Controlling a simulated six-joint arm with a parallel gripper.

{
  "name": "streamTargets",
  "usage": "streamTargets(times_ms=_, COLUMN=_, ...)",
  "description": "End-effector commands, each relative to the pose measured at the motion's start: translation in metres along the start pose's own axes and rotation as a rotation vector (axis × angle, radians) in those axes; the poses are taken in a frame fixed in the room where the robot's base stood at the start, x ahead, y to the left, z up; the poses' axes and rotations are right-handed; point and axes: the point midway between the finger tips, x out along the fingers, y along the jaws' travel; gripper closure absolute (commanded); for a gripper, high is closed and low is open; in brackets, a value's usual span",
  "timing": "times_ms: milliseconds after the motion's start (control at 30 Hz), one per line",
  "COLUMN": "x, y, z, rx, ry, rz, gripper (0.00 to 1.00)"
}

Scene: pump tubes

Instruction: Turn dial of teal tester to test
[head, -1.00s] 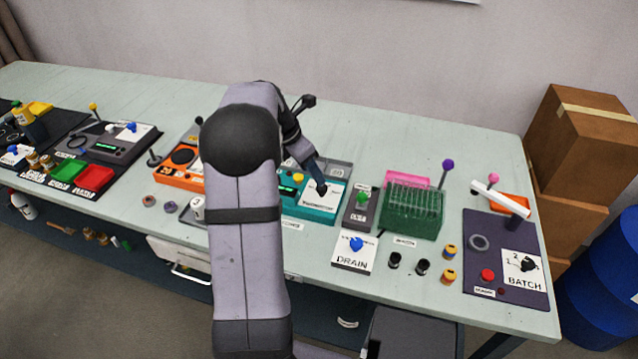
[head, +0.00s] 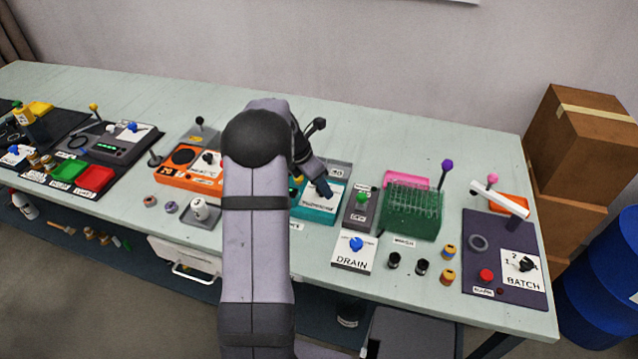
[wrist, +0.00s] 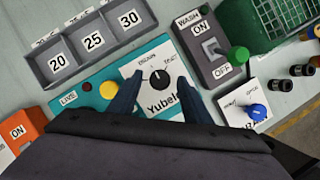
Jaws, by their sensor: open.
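The teal tester (head: 318,216) sits mid-table, partly hidden behind my arm in the head view. In the wrist view the teal tester (wrist: 93,100) shows a yellow button, a red light labelled LIVE and a white panel. A black round dial (wrist: 159,78) is on that panel, with one label at its upper left and one reading like TEST at its upper right. The dial's small pointer mark seems to point roughly up. My gripper (wrist: 159,82) is open, with one blue finger on each side of the dial. Contact cannot be told. My gripper (head: 325,190) is over the panel in the head view.
A grey WASH switch box (wrist: 212,45) with a green-tipped lever stands right of the tester. A DRAIN box with a blue knob (head: 356,244) is in front of it. A grey tray (wrist: 92,40) marked 20, 25, 30 lies behind. A green rack (head: 412,210) is further right.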

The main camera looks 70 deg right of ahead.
Motion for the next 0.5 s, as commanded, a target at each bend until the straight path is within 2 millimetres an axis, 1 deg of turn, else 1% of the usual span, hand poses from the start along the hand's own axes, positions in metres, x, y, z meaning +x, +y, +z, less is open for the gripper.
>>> streamTargets(times_ms=133, x=0.0000, y=0.0001, z=0.0001, rx=0.000, ry=0.000, rz=0.000, gripper=0.56)
streamTargets(times_ms=167, x=-0.0001, y=0.0001, z=0.0001, rx=0.000, ry=0.000, rz=0.000, gripper=0.61)
streamTargets(times_ms=200, x=-0.0001, y=0.0001, z=0.0001, rx=0.000, ry=0.000, rz=0.000, gripper=0.70)
streamTargets(times_ms=267, x=-0.0001, y=0.0001, z=0.0001, rx=0.000, ry=0.000, rz=0.000, gripper=0.84)
streamTargets(times_ms=300, x=-0.0002, y=0.0001, z=0.0001, rx=0.000, ry=0.000, rz=0.000, gripper=0.94)
streamTargets(times_ms=333, x=-0.0002, y=0.0001, z=0.0000, rx=0.000, ry=0.000, rz=0.000, gripper=0.96)
streamTargets(times_ms=500, x=-0.0005, y=0.0003, z=0.0000, rx=0.002, ry=0.000, rz=-0.001, gripper=0.96)
